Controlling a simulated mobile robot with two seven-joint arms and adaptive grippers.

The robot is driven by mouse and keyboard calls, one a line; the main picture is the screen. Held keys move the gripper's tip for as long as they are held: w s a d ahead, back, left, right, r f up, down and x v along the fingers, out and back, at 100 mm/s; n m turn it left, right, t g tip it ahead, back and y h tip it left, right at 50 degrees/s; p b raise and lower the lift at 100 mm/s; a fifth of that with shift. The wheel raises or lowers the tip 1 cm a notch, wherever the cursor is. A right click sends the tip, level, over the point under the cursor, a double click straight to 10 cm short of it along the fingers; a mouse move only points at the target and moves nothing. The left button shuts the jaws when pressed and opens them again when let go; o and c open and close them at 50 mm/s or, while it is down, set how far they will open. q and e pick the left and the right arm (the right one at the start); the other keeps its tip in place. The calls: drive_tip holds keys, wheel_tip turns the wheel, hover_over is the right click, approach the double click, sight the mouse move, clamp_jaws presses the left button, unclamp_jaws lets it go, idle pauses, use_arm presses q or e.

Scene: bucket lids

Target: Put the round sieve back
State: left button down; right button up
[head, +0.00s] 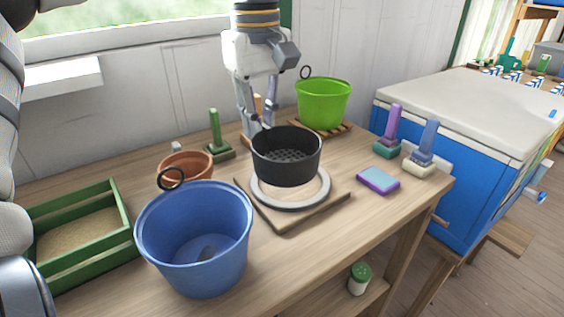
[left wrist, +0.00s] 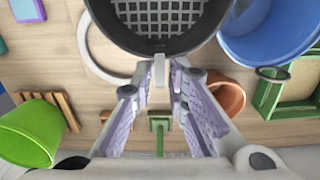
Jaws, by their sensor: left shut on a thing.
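The round sieve (head: 287,165) is a black pot-like vessel with a grid bottom. My left gripper (head: 259,130) is shut on its far wall and holds it roughly upright. The sieve appears to hang a little above a pale grey ring (head: 320,194) on a square wooden board (head: 283,222). The ring also shows in the left wrist view (left wrist: 86,48), partly hidden by the sieve. My right gripper is not in view.
A blue bucket (head: 195,245) stands front left, with a terracotta pot (head: 190,160) behind it and a green crate (head: 95,205) at left. A green bucket (head: 323,103) stands behind on a slatted rack.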

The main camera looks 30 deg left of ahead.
use_arm(q)
drive_tip(key=w+a+f, duration=0.1)
drive_tip(key=w+f, duration=0.2)
drive_tip(key=w+a+f+b, duration=0.1)
drive_tip(key=w+a+f, duration=0.1)
drive_tip(key=w+f, duration=0.1)
drive_tip(key=w+a+f+b, duration=0.1)
drive_tip(key=w+a+f, duration=0.1)
drive_tip(key=w, duration=0.1)
drive_tip(key=shift+w+f, duration=0.3)
drive_tip(key=shift+f, duration=0.1)
drive_tip(key=f, duration=0.3)
drive_tip(key=shift+w+a, duration=0.15)
drive_tip(key=shift+w, duration=0.1)
drive_tip(key=shift+f, duration=0.1)
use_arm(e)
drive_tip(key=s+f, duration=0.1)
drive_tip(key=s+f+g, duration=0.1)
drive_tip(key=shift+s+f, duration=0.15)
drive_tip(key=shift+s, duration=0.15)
use_arm(q)
drive_tip(key=shift+f, duration=0.1)
drive_tip(key=shift+f, duration=0.15)
drive_tip(key=c, duration=1.6)
unclamp_jaws()
